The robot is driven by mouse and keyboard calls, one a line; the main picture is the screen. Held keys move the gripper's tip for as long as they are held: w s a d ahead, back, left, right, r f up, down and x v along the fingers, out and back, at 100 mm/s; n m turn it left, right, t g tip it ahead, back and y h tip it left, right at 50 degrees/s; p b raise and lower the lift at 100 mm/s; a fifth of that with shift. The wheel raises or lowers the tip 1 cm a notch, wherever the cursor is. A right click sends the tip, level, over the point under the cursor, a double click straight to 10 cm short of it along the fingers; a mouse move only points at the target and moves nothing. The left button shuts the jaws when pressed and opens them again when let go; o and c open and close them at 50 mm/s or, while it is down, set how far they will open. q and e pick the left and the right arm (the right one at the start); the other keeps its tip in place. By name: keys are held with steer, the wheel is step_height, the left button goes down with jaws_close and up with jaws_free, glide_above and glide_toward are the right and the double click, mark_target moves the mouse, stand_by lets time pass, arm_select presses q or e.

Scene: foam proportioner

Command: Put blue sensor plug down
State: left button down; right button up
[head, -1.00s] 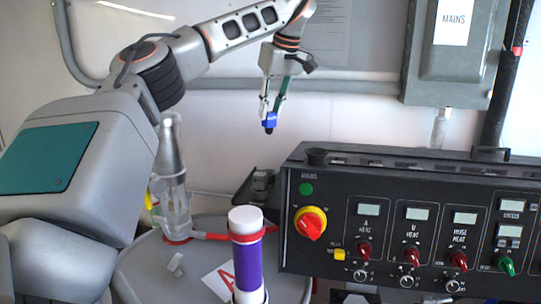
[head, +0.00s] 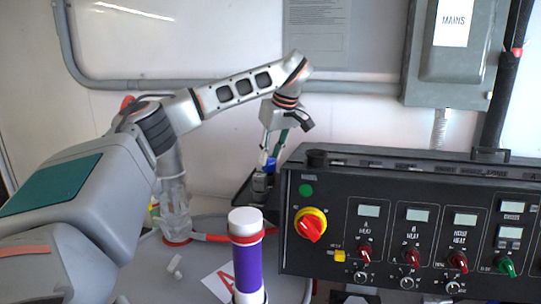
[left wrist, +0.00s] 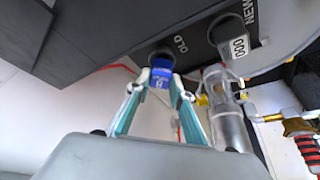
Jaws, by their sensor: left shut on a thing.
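My left gripper (head: 270,158) is shut on the blue sensor plug (head: 269,165) just left of the control box, partly in front of the wall. In the left wrist view the teal fingers (left wrist: 161,80) close on the blue plug (left wrist: 161,75). The plug is at the edge of a dark holder (left wrist: 115,32), by a round dark spot beside the label OLD. I cannot tell whether it touches the holder. A grey cylinder with a 000 tag (left wrist: 233,42) sits beside the label NEW. My right gripper is not in view.
The black control box (head: 400,225) with knobs stands close on the right.

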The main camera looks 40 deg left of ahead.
arm_select(q)
steer(key=shift+f, duration=0.15)
steer(key=c, duration=1.8)
jaws_free()
steer(key=v, duration=1.2)
steer(key=shift+r, duration=0.25)
steer(key=shift+f, duration=0.1)
